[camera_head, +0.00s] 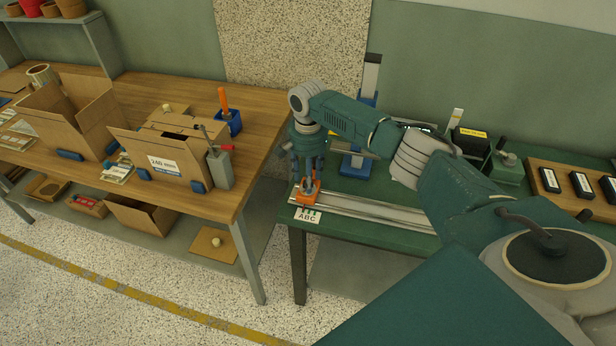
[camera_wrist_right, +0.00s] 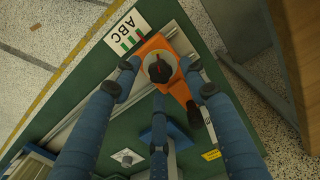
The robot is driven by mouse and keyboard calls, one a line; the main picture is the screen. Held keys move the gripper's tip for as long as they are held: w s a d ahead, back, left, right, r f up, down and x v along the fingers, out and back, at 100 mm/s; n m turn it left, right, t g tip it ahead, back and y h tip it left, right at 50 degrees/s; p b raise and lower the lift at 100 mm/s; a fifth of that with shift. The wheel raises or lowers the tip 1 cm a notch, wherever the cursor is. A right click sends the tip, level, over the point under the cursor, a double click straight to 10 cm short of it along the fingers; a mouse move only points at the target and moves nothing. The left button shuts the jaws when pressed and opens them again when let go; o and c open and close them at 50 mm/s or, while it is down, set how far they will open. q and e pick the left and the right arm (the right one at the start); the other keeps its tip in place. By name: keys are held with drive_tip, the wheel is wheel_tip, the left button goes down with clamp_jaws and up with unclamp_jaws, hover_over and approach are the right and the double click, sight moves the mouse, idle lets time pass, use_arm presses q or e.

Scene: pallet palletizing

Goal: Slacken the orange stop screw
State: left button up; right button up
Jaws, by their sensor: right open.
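The orange stop (camera_head: 306,197) sits at the left end of the metal rail (camera_head: 372,206) on the green table. In the right wrist view the orange stop (camera_wrist_right: 180,89) carries a round dark screw knob (camera_wrist_right: 159,69) with a red mark on it. My right gripper (camera_head: 308,178) points down over the stop. In the right wrist view my right gripper (camera_wrist_right: 160,82) is open, its three blue fingers spread around the knob with gaps visible. I cannot tell the exact height of the fingertips over the stop. My left gripper is not in view.
An ABC card (camera_head: 307,215) lies at the table's front left corner, close to the stop. A blue stand (camera_head: 354,163) rises behind the rail. A green device (camera_head: 505,166) stands farther right. The wooden table (camera_head: 262,115) with cardboard boxes is to the left, across a narrow gap.

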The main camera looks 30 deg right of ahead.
drive_tip(key=shift+f, duration=0.55)
clamp_jaws()
